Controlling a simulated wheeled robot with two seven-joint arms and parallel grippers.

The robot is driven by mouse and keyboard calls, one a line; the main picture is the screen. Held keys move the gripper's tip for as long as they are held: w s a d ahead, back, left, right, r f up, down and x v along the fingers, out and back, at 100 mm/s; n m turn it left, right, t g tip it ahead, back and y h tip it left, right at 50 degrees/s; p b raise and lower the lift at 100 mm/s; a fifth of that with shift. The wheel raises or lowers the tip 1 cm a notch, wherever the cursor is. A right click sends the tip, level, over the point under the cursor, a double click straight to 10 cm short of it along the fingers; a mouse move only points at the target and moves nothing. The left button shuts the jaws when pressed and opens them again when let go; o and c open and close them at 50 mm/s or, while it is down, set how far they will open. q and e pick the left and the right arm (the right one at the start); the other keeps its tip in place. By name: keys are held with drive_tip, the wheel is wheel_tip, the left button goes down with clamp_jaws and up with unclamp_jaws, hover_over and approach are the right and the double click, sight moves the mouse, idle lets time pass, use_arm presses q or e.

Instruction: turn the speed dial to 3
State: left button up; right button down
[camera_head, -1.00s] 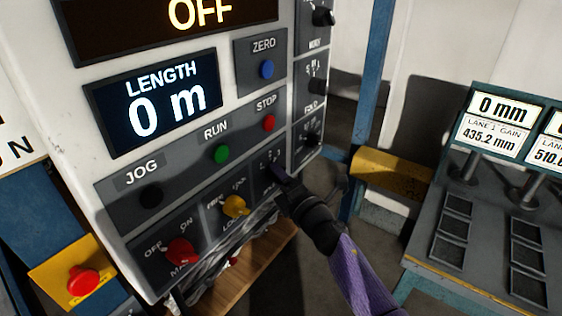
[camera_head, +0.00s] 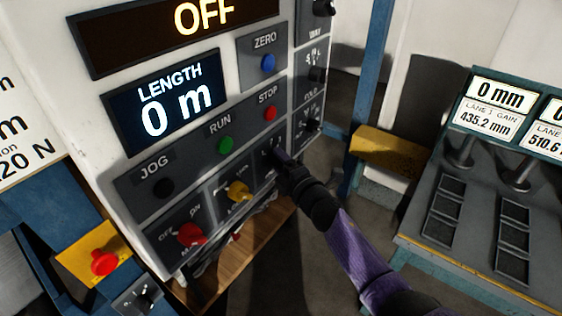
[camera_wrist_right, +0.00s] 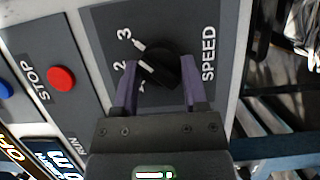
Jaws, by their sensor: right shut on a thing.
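The black speed dial (camera_wrist_right: 165,68) sits on a grey panel marked SPEED in the right wrist view. A white line on the dial lies near the 2, and the 3 (camera_wrist_right: 124,34) stands beside a white tick above it. My right gripper (camera_wrist_right: 160,72) has its two purple fingers on either side of the dial, shut on it. In the head view my right gripper (camera_head: 281,161) reaches the lower right of the control panel and mostly hides the dial. My left gripper is not in view.
Close by are the red STOP button (camera_head: 270,112), green RUN button (camera_head: 226,145) and yellow knob (camera_head: 239,191). A red main switch (camera_head: 191,235) is lower left. A side panel with black knobs (camera_head: 318,75) adjoins on the right. A grey console (camera_head: 480,200) stands at the right.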

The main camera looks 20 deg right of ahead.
drive_tip(key=shift+c, duration=0.6)
unclamp_jaws()
drive_tip(key=p+v, duration=0.1)
drive_tip(key=v, duration=0.9)
drive_tip(key=shift+p, duration=0.3)
drive_tip(key=shift+w, duration=0.1)
